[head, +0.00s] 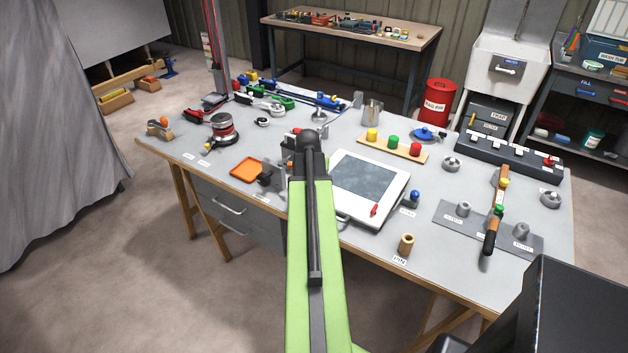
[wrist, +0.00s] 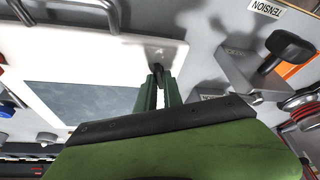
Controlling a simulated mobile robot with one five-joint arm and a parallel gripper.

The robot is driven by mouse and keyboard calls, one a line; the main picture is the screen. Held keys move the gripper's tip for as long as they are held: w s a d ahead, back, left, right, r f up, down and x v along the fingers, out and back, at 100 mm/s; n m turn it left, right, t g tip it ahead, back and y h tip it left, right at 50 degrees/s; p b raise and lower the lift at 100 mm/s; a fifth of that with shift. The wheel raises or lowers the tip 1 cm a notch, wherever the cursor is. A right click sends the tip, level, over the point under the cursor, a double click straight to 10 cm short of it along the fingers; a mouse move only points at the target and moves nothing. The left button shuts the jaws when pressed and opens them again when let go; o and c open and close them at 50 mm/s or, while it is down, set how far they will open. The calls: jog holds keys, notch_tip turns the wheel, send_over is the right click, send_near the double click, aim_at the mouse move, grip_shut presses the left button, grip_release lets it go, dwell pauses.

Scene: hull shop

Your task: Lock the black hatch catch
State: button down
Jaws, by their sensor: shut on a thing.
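The white hatch (head: 340,161) with its grey window lies on the bench, right of my arm in the head view; its white frame (wrist: 120,52) also shows in the wrist view. My gripper (wrist: 160,80) is shut on a small dark catch (wrist: 157,69) at the hatch's edge. Only the catch's top shows between the green fingers, so its turn angle is hard to tell. In the head view my arm hides the gripper and this catch. A red catch (head: 374,210) sits on the hatch's near edge.
An orange tray (head: 246,170) lies to the left. A blue-topped knob (head: 415,195) and a brass-coloured cylinder (head: 406,243) stand to the right.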

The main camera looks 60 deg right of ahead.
jog(key=shift+w+m+g, duration=0.1)
jog(key=shift+m+g, duration=0.8)
jog(key=shift+m, duration=1.4)
jog(key=c, duration=1.5)
grip_release()
jog(key=p+v, duration=1.6)
jog(key=v, duration=0.1)
jog(key=shift+a+r, duration=0.1)
jog(key=shift+a, duration=0.2)
